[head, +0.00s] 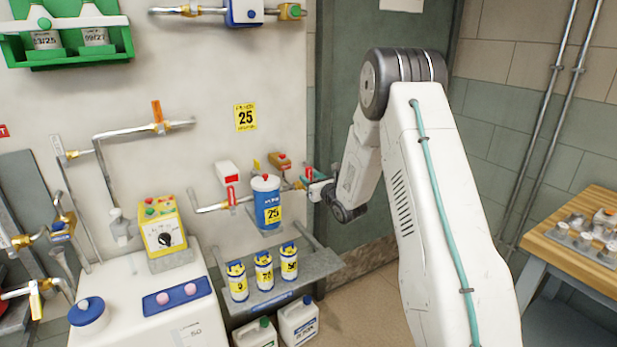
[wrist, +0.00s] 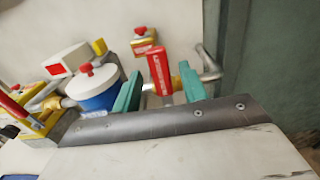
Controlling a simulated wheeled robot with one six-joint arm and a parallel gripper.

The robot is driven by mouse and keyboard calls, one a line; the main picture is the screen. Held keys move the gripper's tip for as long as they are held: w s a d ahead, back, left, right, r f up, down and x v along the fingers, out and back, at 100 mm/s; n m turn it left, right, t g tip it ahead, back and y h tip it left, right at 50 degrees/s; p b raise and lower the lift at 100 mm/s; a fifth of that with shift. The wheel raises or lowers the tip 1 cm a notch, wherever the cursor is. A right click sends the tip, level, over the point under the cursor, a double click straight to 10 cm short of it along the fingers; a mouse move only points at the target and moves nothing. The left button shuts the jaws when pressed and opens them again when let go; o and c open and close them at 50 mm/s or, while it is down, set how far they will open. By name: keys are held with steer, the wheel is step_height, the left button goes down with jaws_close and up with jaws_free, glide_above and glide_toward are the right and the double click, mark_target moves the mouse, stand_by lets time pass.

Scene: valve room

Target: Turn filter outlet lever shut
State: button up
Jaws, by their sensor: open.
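The blue filter (head: 267,205) with a white lid and red knob sits in a pipe run on the wall in the head view; it also shows in the wrist view (wrist: 98,98). Right of it, a red lever (wrist: 159,72) with pale lettering stands across the outlet pipe beside a brass fitting. My gripper (head: 308,178) is open at this lever. In the wrist view its two teal fingers (wrist: 161,88) stand on either side of the lever, with gaps visible. In the head view my gripper largely hides the lever. Contact with the lever's lower part cannot be told.
Another red lever (head: 231,196) is on the pipe left of the filter. An orange box (head: 279,159) with a red knob is just above the outlet. A shelf (head: 285,282) with several small canisters stands below. A wooden table (head: 585,245) is at the right.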

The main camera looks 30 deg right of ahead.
steer(key=s, duration=0.5)
steer(key=shift+s, duration=0.15)
